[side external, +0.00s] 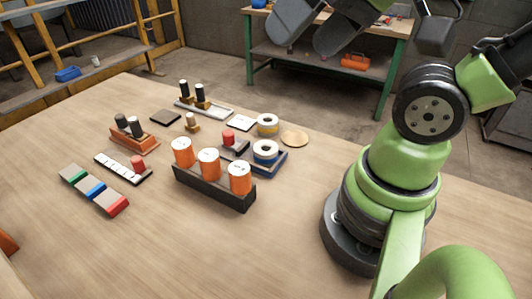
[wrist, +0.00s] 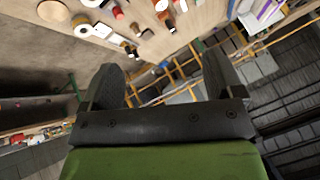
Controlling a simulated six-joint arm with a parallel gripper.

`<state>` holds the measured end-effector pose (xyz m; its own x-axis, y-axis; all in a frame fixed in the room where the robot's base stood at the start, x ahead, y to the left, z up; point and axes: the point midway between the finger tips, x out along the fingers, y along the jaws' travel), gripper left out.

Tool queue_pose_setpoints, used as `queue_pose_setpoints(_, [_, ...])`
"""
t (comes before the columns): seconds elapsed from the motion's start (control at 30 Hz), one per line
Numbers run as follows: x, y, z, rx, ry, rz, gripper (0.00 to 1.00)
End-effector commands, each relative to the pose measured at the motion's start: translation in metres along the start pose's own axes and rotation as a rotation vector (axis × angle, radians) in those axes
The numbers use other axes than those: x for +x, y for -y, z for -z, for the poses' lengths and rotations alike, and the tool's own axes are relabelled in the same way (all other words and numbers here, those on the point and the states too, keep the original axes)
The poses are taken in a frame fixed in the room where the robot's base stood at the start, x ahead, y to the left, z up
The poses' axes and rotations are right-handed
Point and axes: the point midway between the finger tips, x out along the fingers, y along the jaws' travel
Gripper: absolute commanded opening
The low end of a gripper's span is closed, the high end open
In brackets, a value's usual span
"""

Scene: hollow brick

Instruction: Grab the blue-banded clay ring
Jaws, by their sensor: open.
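The blue-banded clay ring (side external: 265,146) appears to be the pale ring with a dark blue band in the side view, sitting on a small blue tray (side external: 279,165). A similar pale ring with a tan band (side external: 267,121) stands just behind it on the table. In the wrist view a pale ring (wrist: 83,25) shows at the upper left; its band cannot be made out. My gripper (wrist: 163,80) is open and empty, its two fingers wide apart. It is well away from the table objects. The fingertips cannot be made out clearly in the side view.
A black rack (side external: 213,189) with orange cylinders stands in front of the blue tray. A round tan disc (side external: 294,138) lies right of the rings. A white card (side external: 241,123) and peg trays lie behind and left. The table's front is clear.

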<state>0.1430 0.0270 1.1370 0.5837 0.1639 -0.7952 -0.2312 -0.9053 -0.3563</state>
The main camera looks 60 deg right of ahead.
Motion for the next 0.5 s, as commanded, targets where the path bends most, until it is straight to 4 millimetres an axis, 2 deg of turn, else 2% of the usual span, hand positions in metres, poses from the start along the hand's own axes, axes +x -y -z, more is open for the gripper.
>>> queue_pose_setpoints(0.33, [0.004, -0.001, 0.004, 0.003, 0.013, -0.015, 0.87])
queue_pose_setpoints(0.5, [0.028, -0.011, 0.024, 0.016, 0.084, -0.102, 0.87])
